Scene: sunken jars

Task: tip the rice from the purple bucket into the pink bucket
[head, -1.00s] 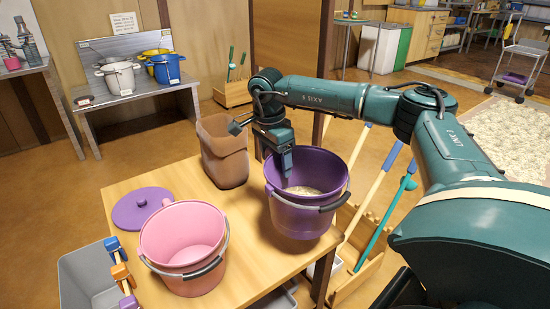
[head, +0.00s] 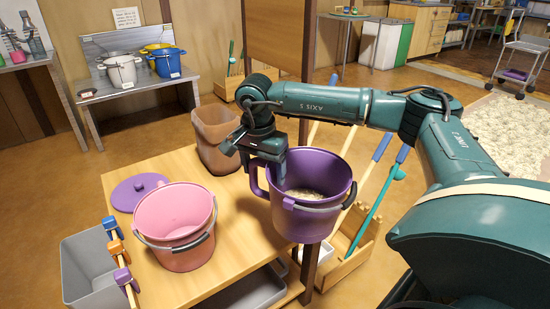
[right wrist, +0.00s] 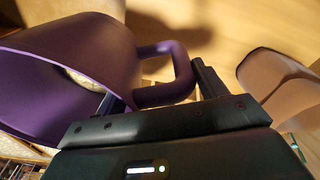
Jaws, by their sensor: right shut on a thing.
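The purple bucket (head: 306,222) has pale rice (head: 304,194) inside. It appears nearly upright over the right edge of the wooden table, seemingly raised off the top. My right gripper (head: 262,160) is shut on the loop handle (head: 256,180) at its left side. In the right wrist view the handle (right wrist: 172,85) passes between the fingers, and the bucket wall (right wrist: 70,55) fills the left. The pink bucket (head: 180,250) stands upright on the table to the left, apart from the purple one. Its bottom inside is hidden. My left gripper is not in view.
A brown bin (head: 213,140) stands at the table's back corner, close behind my right gripper. A purple lid (head: 128,192) lies behind the pink bucket. Coloured clips (head: 116,250) line the table's left edge. Wooden table top (head: 238,205) is clear between the buckets. Long-handled tools (head: 365,200) stand right.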

